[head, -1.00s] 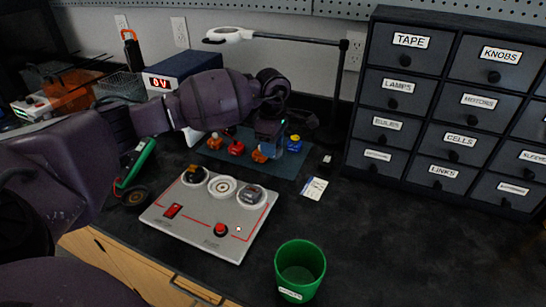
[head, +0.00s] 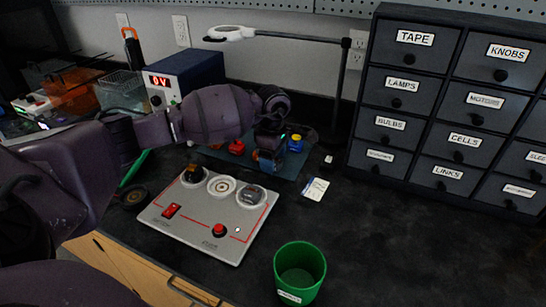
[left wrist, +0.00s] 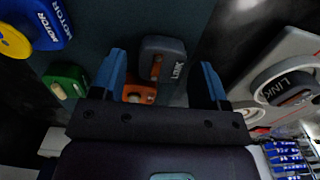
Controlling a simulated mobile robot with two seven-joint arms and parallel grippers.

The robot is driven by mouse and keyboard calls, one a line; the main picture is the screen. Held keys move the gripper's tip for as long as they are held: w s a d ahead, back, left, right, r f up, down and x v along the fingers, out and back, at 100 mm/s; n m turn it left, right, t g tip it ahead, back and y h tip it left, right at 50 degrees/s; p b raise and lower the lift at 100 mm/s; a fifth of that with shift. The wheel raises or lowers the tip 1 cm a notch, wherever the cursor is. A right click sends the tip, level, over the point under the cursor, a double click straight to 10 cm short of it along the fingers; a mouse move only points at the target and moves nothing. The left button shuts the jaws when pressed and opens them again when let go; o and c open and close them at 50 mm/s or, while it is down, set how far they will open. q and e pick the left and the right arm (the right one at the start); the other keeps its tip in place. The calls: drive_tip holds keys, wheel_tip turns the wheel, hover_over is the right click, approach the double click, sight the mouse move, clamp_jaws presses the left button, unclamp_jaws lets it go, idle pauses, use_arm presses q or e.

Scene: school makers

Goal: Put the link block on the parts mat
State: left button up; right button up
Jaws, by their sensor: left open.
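A grey link block (left wrist: 162,58) with an orange-brown strip lies between the spread fingertips of my left gripper (left wrist: 165,80) in the left wrist view, over the dark parts mat (left wrist: 110,28). My left gripper is open. In the head view, my left gripper (head: 268,160) is low over the parts mat (head: 291,171) and hides the block there. A second link block (left wrist: 290,88) sits in a round socket of the circuit board, which also shows in the head view (head: 253,194). My right gripper is not in view.
An orange block (left wrist: 138,95) lies close to the fingers. Nearby are a green block (left wrist: 68,82), a blue motor block (left wrist: 48,22) and a red block (head: 237,146). The circuit board (head: 195,228) and green cup (head: 299,270) are in front; labelled drawers (head: 420,110) stand right.

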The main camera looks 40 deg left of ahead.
use_arm(q)
drive_tip(key=shift+r, duration=0.1)
wheel_tip(320, 180, up, 12)
drive_tip(key=p, duration=0.2)
idle(0.3)
idle(0.5)
